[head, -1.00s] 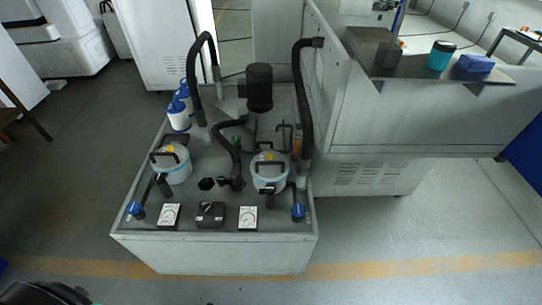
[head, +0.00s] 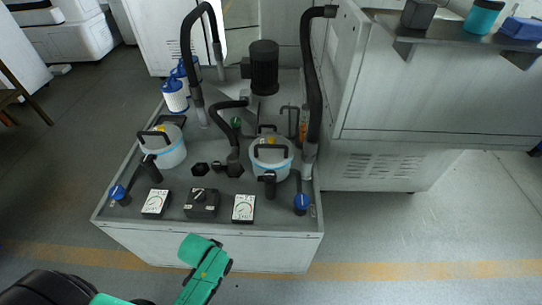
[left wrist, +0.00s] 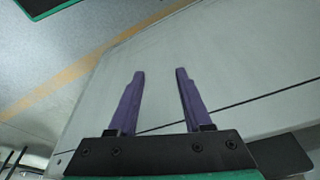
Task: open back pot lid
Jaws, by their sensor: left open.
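Two white pots with a pale blue band and a black lid handle stand on the grey tank unit in the head view. One pot (head: 172,157) is at the left, the other pot (head: 284,165) at the right; both lids look seated. I cannot tell which the task calls the back pot. My left gripper (left wrist: 160,74) is open and empty in the left wrist view, its purple fingers pointing at a plain pale panel. In the head view my green left arm is low in front of the unit, below and apart from both pots; its fingertips cannot be made out.
Black hoses (head: 314,95) and a black motor (head: 264,68) rise behind the pots. Dial gauges (head: 243,208) and blue-handled valves (head: 302,202) line the unit's front. White cartridges (head: 174,97) stand back left. A shelf (head: 455,40) juts out at right. Floor in front is clear.

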